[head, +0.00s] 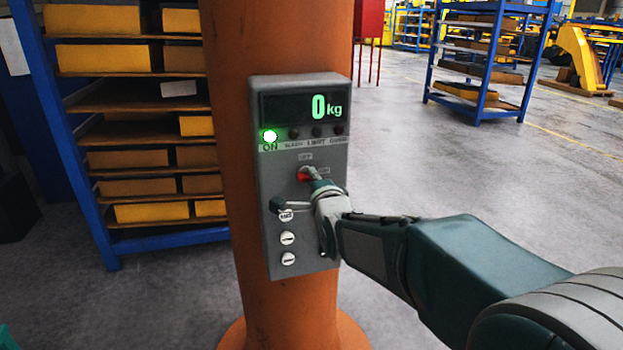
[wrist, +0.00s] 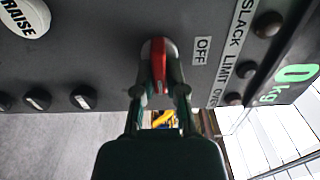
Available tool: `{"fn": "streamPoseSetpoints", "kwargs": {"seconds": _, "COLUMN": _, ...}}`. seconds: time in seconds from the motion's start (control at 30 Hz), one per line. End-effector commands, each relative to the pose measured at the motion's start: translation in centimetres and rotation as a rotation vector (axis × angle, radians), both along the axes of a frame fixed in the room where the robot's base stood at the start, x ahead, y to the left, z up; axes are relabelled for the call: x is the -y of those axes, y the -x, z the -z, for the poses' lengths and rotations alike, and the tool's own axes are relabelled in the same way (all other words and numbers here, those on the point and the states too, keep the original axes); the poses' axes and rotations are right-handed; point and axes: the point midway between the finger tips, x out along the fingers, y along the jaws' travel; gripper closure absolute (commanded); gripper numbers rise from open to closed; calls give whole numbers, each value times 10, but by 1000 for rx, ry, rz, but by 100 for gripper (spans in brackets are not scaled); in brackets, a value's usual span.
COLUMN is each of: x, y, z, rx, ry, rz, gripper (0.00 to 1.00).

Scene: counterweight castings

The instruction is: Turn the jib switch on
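The jib switch is a small red knob (head: 303,175) on a grey control box (head: 262,195) fixed to an orange column. An OFF label is above it and another small label is to its right, partly covered by my gripper. In the wrist view the red knob (wrist: 158,62) lies between my fingers, its long side across the direction of the OFF label (wrist: 201,50). My gripper (head: 296,190) is at the box with its fingers apart, one each side of the knob; it also shows in the wrist view (wrist: 160,93). I cannot tell whether a finger touches it.
The box display (head: 318,106) reads 0 kg and a green lamp (head: 269,136) over ON is lit. White push buttons (head: 288,239) sit below the switch. A blue rack (head: 75,150) stands left.

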Motion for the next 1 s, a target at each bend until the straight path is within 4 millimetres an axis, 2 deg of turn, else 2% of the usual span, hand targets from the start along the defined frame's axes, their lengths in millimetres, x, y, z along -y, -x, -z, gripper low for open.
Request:
{"fn": "streamPoseSetpoints", "kwargs": {"seconds": 0.03, "x": 1, "y": 0, "z": 6, "rx": -13, "ry": 1, "rz": 3, "gripper": 67}}
{"fn": "streamPoseSetpoints", "kwargs": {"seconds": 0.07, "x": 1, "y": 0, "z": 6, "rx": -13, "ry": 2, "rz": 3, "gripper": 53}}
{"fn": "streamPoseSetpoints", "kwargs": {"seconds": 0.1, "x": 1, "y": 0, "z": 5, "rx": -13, "ry": 2, "rz": 3, "gripper": 50}}
{"fn": "streamPoseSetpoints", "kwargs": {"seconds": 0.43, "x": 0, "y": 1, "z": 2, "rx": -6, "ry": 2, "rz": 2, "gripper": 50}}
{"fn": "streamPoseSetpoints", "kwargs": {"seconds": 0.53, "x": 1, "y": 7, "z": 2, "rx": -5, "ry": 1, "rz": 1, "gripper": 50}}
{"fn": "streamPoseSetpoints", "kwargs": {"seconds": 1.0, "x": 24, "y": 84, "z": 3, "rx": -6, "ry": 2, "rz": 2, "gripper": 50}}
